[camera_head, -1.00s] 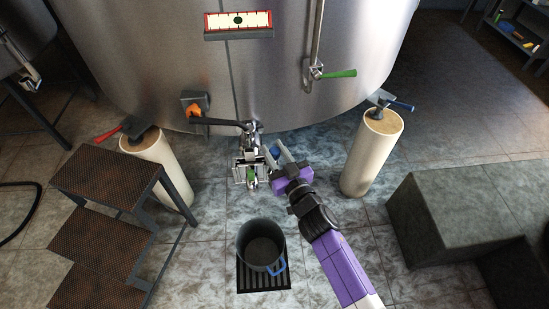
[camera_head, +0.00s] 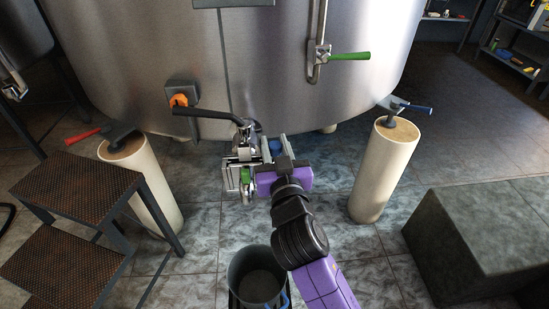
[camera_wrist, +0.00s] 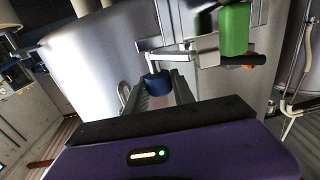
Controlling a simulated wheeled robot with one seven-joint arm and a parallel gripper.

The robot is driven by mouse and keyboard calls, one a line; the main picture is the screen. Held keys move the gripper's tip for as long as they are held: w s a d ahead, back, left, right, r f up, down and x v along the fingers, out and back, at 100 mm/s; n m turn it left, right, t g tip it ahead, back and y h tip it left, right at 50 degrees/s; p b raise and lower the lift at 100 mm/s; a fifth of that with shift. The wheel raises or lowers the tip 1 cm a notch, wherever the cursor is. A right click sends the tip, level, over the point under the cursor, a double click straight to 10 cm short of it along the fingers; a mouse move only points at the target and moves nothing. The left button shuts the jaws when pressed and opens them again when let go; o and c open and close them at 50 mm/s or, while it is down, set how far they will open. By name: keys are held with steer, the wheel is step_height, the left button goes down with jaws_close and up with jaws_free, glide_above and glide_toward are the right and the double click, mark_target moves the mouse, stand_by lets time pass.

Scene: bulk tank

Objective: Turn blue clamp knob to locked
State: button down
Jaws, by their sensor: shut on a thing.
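The blue clamp knob (camera_head: 275,146) is beside the metal valve assembly (camera_head: 240,160) low on the tank front. It also shows in the wrist view (camera_wrist: 158,85) as a dark blue cylinder on a metal rod. My gripper (camera_head: 270,149) comes from the front right. Its two fingers are shut on the blue clamp knob, one on each side of it. In the wrist view my gripper (camera_wrist: 157,92) has the knob between its fingertips. The lower part of the knob is partly hidden by the fingers. A green handle (camera_head: 246,178) hangs at the valve, close left of my gripper.
The steel tank (camera_head: 280,60) fills the back. An orange knob with a black lever (camera_head: 200,113) is left of the valve. A bucket (camera_head: 256,275) stands below. Pale pillars stand left (camera_head: 150,180) and right (camera_head: 383,170). Steps (camera_head: 75,190) and a dark block (camera_head: 480,230) flank the floor.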

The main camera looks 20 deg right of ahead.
steer(key=shift+s+a+f+m+g+h+b, duration=0.1)
steer(key=shift+f+m+g+h+b, duration=0.1)
steer(key=shift+m+h+b, duration=0.5)
steer(key=shift+f+m+g+h+b, duration=0.15)
steer(key=shift+h+b, duration=0.35)
steer(key=shift+b, duration=0.6)
steer(key=shift+h+b, duration=0.3)
steer(key=shift+b, duration=0.15)
steer(key=m+g+h+b, duration=0.2)
steer(key=h+b, duration=0.1)
steer(key=shift+a+m, duration=0.1)
steer(key=shift+m, duration=0.15)
steer(key=m+g+h+b, duration=0.2)
steer(key=g+h, duration=0.1)
steer(key=m+g+h+b, duration=0.1)
steer(key=m+g+h, duration=0.1)
steer(key=m+g, duration=0.1)
steer(key=shift+r+m+g+h+b, duration=0.2)
steer(key=shift+m+g+h+b, duration=0.1)
steer(key=shift+h+b, duration=0.1)
steer(key=shift+g, duration=0.25)
steer(key=c, duration=1.1)
jaws_free()
steer(key=shift+r, duration=0.1)
steer(key=shift+o, duration=0.2)
